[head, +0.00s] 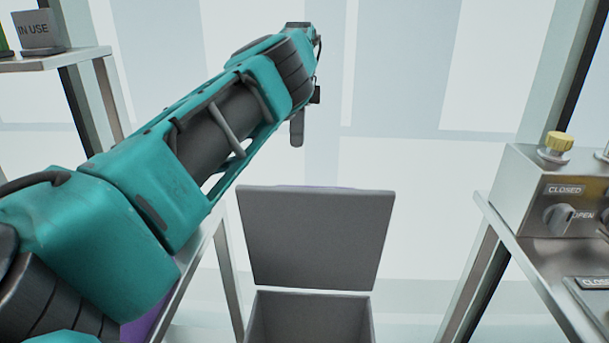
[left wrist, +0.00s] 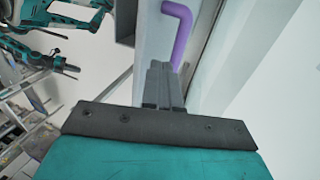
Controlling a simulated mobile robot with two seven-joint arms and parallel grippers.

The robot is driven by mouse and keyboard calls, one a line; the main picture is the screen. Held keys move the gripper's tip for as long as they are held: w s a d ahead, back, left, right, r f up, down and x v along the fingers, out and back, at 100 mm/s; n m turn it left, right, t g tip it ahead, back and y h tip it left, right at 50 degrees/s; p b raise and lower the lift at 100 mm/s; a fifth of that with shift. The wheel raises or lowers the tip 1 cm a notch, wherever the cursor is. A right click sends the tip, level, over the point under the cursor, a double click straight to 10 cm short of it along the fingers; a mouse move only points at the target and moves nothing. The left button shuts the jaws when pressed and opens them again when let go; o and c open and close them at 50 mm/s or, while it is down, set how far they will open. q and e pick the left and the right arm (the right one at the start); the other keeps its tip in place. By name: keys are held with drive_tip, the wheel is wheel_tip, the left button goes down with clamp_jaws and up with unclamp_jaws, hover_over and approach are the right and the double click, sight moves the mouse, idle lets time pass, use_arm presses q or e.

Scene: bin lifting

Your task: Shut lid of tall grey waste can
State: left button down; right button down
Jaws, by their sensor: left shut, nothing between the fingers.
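The tall grey waste can (head: 262,318) stands at the bottom middle of the head view, its opening partly visible. Its grey lid (head: 315,238) stands open, raised at the far side of the opening. My left arm reaches in from the left. My left gripper (head: 297,128) points down, above the lid's top edge in the picture and apart from it. In the left wrist view the left gripper (left wrist: 165,85) is shut and empty. A purple bent bar (left wrist: 180,30) shows beyond its fingers.
A metal bench (head: 540,262) with a valve box (head: 560,195) stands on the right. A metal shelf (head: 55,60) with an "IN USE" block (head: 40,30) is at the upper left. A bench leg stands close left of the can. The space above the can's opening looks clear.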

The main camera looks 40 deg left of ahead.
use_arm(q)
drive_tip(key=b+x, duration=0.1)
drive_tip(key=x, duration=0.8)
drive_tip(key=shift+s+f+b, duration=0.15)
drive_tip(key=shift+f+b, duration=0.05)
drive_tip(key=shift+b, duration=0.2)
